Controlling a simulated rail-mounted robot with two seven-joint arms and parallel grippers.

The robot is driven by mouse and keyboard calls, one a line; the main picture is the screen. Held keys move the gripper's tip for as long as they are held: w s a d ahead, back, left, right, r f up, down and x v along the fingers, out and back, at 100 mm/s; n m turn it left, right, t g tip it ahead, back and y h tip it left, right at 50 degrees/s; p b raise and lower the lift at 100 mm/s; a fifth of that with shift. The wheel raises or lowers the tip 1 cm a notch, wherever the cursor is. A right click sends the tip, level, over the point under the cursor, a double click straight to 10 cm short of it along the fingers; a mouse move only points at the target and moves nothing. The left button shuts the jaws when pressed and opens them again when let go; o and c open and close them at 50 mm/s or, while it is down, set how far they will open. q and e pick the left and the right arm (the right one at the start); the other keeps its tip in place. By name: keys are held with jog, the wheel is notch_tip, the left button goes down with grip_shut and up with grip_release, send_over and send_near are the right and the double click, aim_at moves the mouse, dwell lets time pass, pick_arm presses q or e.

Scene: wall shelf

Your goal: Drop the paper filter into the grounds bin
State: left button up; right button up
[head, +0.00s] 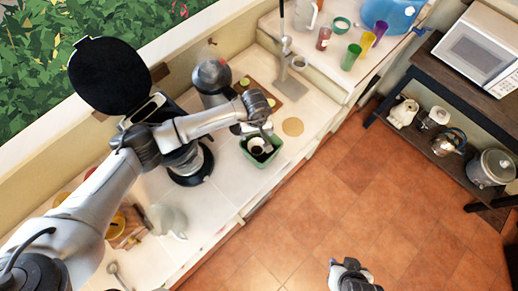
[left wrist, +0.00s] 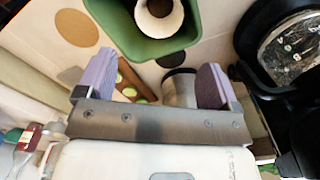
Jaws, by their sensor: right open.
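The green grounds bin (head: 262,166) stands on the white counter; it also shows at the top of the left wrist view (left wrist: 108,22). The white paper filter (left wrist: 160,29) with a dark middle is inside the bin, and it shows there in the head view too (head: 256,141). My left gripper (head: 263,129) is just above the bin's far side and partly covers it. In the left wrist view its two purple fingers (left wrist: 158,84) are wide apart with nothing between them gripped. My right gripper (head: 347,268) is open and empty over the floor, away from the counter.
A tan disc (head: 293,127) lies right of the bin. A wooden board (head: 262,90) with green rounds and a grey metal vessel (head: 211,77) stand behind. A black-lidded machine (head: 108,76) is at left. Colored cups (head: 351,57) stand at the back right.

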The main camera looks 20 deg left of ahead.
pick_arm(q)
jog(key=shift+o, duration=1)
notch_tip(320, 180, up, 14)
jog(key=b, duration=0.3)
jog(key=shift+b, duration=0.4)
jog(key=shift+f, duration=0.1)
